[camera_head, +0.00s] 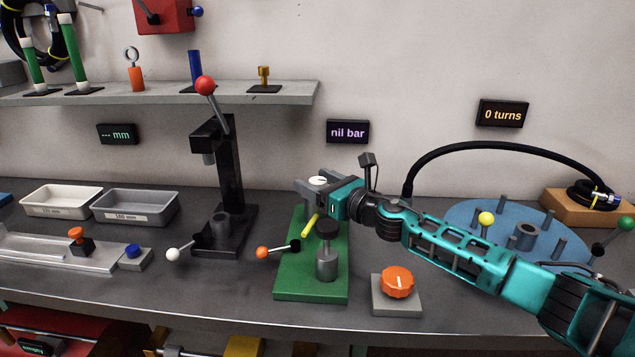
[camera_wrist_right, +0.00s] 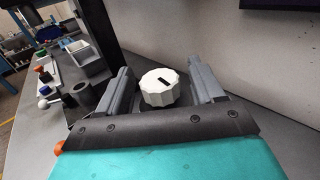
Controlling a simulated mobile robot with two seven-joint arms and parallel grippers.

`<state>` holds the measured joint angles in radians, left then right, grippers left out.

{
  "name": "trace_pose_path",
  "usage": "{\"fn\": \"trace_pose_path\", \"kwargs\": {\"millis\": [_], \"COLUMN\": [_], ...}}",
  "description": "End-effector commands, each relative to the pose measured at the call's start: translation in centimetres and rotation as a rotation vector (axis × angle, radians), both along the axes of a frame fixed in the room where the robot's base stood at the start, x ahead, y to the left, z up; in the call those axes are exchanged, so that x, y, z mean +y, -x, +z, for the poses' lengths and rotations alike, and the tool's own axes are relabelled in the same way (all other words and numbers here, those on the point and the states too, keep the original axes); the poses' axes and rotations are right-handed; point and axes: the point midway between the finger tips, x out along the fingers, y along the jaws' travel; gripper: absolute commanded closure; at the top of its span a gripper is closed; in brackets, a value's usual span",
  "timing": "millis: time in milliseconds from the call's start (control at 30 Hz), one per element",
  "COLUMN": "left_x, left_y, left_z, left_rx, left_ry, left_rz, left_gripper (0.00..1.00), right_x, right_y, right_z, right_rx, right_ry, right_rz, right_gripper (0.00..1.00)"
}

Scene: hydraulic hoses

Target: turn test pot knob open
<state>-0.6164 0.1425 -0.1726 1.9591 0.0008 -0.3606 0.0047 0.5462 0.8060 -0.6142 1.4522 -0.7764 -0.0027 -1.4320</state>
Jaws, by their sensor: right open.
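A white ribbed knob (camera_wrist_right: 158,92) with a dark slot on its top shows in the right wrist view. In the head view its white top (camera_head: 318,180) stands at the back of a green base plate (camera_head: 305,288). My right gripper (camera_head: 308,190) is open, with one finger on each side of the knob. The gripper hides the knob's lower part in the head view. My left gripper is not in view.
The green plate also carries a yellow handle (camera_head: 311,224), an orange-tipped lever (camera_head: 262,253) and a grey cylinder (camera_head: 326,262). An orange knob (camera_head: 397,281) stands at front right, a black press (camera_head: 230,170) to the left. A wall display (camera_head: 348,131) reads "nil bar".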

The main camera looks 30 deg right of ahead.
Motion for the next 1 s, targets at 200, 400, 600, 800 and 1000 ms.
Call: {"fn": "trace_pose_path", "kwargs": {"millis": [200, 400, 600, 800, 1000], "left_x": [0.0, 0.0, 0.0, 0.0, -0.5], "left_y": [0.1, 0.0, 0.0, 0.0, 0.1], "left_z": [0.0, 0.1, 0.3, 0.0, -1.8], "left_rx": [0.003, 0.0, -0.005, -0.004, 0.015], "left_ry": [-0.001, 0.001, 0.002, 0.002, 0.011], "left_rz": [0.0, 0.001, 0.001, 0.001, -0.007], "left_gripper": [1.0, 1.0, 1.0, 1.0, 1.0], "right_x": [0.0, 0.0, 0.0, -0.1, -0.1], "right_y": [0.0, 0.0, 0.0, 0.0, -0.1], "right_z": [0.0, 0.0, 0.0, -0.1, -0.3], "right_rx": [0.0, 0.0, 0.0, -0.001, -0.006], "right_ry": [0.0, 0.0, 0.0, 0.001, 0.001], "right_rz": [0.0, 0.0, 0.0, 0.009, 0.093], "right_gripper": [0.37, 0.56, 0.75, 0.84, 0.84]}}
